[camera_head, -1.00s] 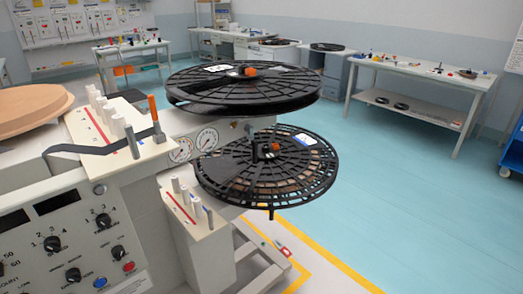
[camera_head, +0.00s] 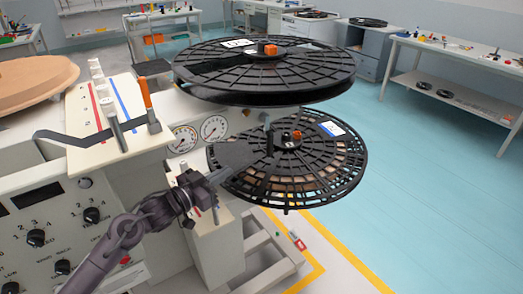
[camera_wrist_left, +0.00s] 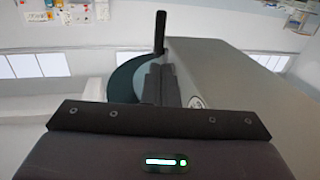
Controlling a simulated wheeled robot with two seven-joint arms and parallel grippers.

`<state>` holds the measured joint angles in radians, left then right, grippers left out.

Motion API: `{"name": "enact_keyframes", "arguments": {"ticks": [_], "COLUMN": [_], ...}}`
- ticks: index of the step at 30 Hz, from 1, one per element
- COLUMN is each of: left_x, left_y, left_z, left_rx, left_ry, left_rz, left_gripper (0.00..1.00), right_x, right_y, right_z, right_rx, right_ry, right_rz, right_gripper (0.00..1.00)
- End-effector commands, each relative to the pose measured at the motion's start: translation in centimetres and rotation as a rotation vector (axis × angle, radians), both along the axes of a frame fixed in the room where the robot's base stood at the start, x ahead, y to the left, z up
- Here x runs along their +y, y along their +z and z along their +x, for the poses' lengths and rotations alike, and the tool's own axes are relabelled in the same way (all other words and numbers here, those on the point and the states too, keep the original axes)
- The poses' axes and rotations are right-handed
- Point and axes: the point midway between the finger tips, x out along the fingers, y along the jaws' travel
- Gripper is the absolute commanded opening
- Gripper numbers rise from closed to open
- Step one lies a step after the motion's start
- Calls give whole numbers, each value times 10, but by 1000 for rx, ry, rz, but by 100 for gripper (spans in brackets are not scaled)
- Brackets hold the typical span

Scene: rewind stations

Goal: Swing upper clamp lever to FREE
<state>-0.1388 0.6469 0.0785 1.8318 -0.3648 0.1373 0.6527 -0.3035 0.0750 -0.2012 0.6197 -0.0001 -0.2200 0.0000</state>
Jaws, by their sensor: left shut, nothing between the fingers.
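An orange-tipped lever (camera_head: 147,104) stands nearly upright at the right edge of the upper pale panel (camera_head: 92,151). I cannot read any FREE mark. The upper black reel (camera_head: 330,84) has an orange hub piece (camera_head: 270,50). My left gripper (camera_head: 218,180) is shut and empty, below the upper panel and in front of the lower pale panel and the left edge of the lower reel (camera_head: 330,190). In the left wrist view its closed fingers (camera_wrist_left: 160,85) show, with a dark upright bar (camera_wrist_left: 160,32) beyond them. My right gripper is out of view.
Grey posts (camera_head: 116,132) and a dark strap (camera_head: 65,136) sit at the upper panel. Gauges (camera_head: 213,128) are mounted behind my gripper. A control panel with knobs (camera_head: 37,238) is at the left. The blue floor (camera_head: 430,200) is open at the right.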

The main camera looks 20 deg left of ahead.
Motion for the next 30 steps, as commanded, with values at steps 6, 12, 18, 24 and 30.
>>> {"name": "enact_keyframes", "arguments": {"ticks": [6,12,18,24,30], "left_x": [-3,-18,-36,-52,-61], "left_y": [1,2,3,2,0], "left_z": [9,37,73,105,122], "left_rx": [-1,-3,-1,0,0], "left_ry": [2,2,2,2,2], "left_rz": [-2,-4,-2,-2,-1], "left_gripper": [0,0,0,0,0], "right_x": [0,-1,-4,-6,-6], "right_y": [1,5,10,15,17], "right_z": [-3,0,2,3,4], "right_rx": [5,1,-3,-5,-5], "right_ry": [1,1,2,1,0], "right_rz": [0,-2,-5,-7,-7], "right_gripper": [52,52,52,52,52]}}
